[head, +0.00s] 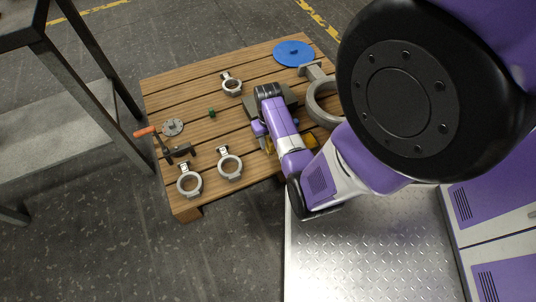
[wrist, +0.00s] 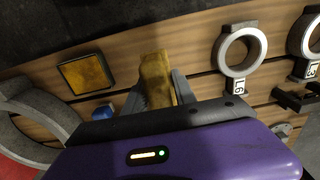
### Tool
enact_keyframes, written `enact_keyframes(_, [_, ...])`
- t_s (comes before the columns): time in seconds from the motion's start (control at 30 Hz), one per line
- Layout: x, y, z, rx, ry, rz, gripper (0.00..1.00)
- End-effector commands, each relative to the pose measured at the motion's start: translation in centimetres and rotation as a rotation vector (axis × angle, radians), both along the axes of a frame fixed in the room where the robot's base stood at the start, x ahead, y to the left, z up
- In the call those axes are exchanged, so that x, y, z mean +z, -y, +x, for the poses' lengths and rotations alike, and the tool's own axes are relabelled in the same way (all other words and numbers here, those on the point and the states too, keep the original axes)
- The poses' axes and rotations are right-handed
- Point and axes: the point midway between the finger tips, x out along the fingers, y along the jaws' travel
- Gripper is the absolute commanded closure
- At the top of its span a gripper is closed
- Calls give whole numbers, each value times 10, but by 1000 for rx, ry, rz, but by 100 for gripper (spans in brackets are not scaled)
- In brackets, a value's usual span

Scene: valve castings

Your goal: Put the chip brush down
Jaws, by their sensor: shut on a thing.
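The chip brush (wrist: 156,78) shows in the wrist view as a yellow-brown block between the two grey fingers of my gripper (wrist: 160,92). The gripper is shut on it. The brush is over the wooden slats near the pallet's front edge; I cannot tell whether it touches them. In the head view my gripper (head: 262,132) is over the front middle of the pallet, and my arm hides most of the brush.
The wooden pallet (head: 205,130) carries several ring castings, including one tagged L6 (wrist: 240,50). A yellow square in a dark frame (wrist: 85,73) lies left of the brush. A large ring (head: 318,103), blue disc (head: 293,53) and orange-handled clamp (head: 178,151) also lie there.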

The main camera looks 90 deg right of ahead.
Motion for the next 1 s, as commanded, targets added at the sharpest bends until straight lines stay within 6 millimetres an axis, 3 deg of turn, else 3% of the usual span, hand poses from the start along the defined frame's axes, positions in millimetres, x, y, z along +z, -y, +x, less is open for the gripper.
enact_keyframes(0.03, [-13,0,0,0,0,0,100])
enact_keyframes(0.1, [-21,1,0,0,0,-1,100])
enact_keyframes(0.33, [-33,1,0,0,0,-1,100])
enact_keyframes(0.6, [-70,0,0,0,0,0,100])
enact_keyframes(1.0, [-73,0,0,1,0,-1,100])
